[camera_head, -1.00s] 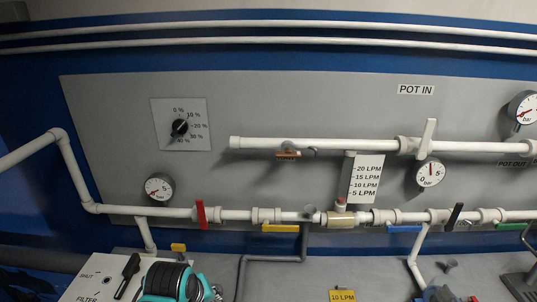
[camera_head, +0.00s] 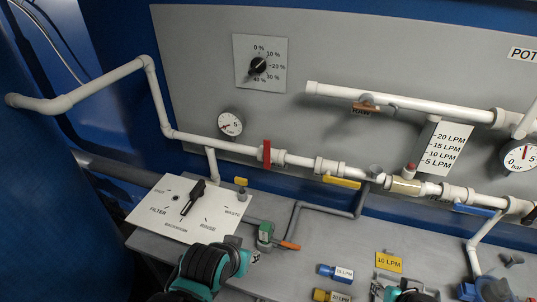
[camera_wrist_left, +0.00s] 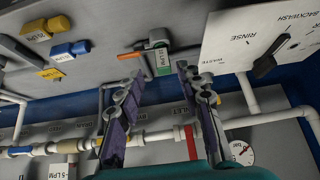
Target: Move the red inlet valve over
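The red inlet valve handle (camera_head: 266,154) stands upright across the lower white pipe, right of the small round gauge. It also shows in the left wrist view (camera_wrist_left: 191,142), low in the picture and beyond the fingers. My left arm is at the bottom of the head view, in front of the panel and away from the red handle. In the left wrist view my left gripper (camera_wrist_left: 160,78) has its two fingers spread with nothing held between them. Only a teal and black part of my right arm shows at the bottom edge of the head view; its fingers cannot be made out.
A green-tagged fitting with an orange handle (camera_head: 288,245) sits on the grey bench. Yellow (camera_head: 342,182) and blue (camera_head: 473,210) handles sit further right along the pipe. Blue (camera_head: 336,272) and yellow tagged fittings stand nearby.

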